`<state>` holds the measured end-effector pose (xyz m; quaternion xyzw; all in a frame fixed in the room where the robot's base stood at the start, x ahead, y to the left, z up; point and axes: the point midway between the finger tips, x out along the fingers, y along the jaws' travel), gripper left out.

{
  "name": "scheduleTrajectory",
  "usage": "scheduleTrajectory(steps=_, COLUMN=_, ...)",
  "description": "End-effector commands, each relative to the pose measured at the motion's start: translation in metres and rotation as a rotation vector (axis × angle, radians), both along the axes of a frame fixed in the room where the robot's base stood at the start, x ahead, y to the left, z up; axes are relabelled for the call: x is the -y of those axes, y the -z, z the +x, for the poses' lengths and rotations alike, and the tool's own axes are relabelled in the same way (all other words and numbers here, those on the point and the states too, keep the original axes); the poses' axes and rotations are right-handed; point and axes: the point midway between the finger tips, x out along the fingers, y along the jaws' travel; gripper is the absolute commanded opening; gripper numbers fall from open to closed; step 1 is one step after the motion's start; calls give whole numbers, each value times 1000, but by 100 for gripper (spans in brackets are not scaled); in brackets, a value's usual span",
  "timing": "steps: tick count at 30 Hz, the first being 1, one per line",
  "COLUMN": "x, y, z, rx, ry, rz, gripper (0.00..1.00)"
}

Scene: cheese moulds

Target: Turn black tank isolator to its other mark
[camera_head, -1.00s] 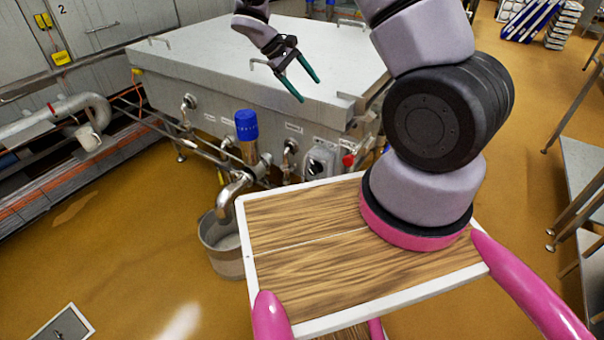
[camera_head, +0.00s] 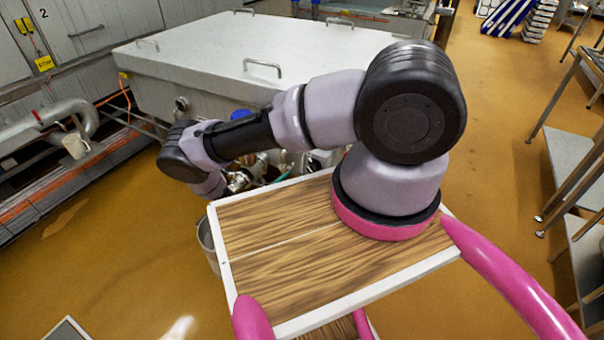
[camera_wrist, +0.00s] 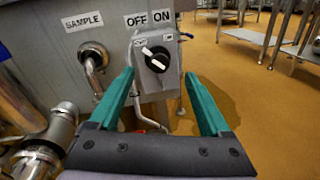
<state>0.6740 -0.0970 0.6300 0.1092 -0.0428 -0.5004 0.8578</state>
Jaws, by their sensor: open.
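The black tank isolator (camera_wrist: 155,59) is a round dark knob with a white pointer bar on a grey switch box (camera_wrist: 170,73). The bar is tilted, its upper end towards the upper left, on the side of the OFF label (camera_wrist: 136,19); the ON label (camera_wrist: 160,17) is to the right. My gripper (camera_wrist: 169,76) is open and empty in the wrist view. Its two green fingers point at the box, one on each side of the knob in the picture, apart from it. In the head view my arm hides the isolator and most of the gripper.
A steel tank (camera_head: 215,50) with a flat lid and handles stands behind my arm. A pipe outlet (camera_wrist: 92,60) under a SAMPLE label (camera_wrist: 82,21) is left of the box. A bucket (camera_head: 208,240) stands on the floor. Steel tables (camera_head: 575,165) are at the right.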

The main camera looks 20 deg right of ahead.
Motion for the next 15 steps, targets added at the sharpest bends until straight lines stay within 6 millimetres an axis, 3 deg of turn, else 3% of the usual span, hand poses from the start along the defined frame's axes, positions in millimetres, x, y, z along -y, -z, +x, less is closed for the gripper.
scheduleTrajectory(steps=1, x=5, y=11, z=-5, rx=-18, ry=-36, rz=-28, gripper=82)
scheduleTrajectory(steps=5, x=11, y=26, z=-10, rx=-41, ry=-91, rz=-65, gripper=82)
scheduleTrajectory(steps=11, x=24, y=29, z=-2, rx=-45, ry=-103, rz=-74, gripper=82)
scheduleTrajectory(steps=15, x=45, y=29, z=11, rx=-44, ry=-99, rz=-73, gripper=82)
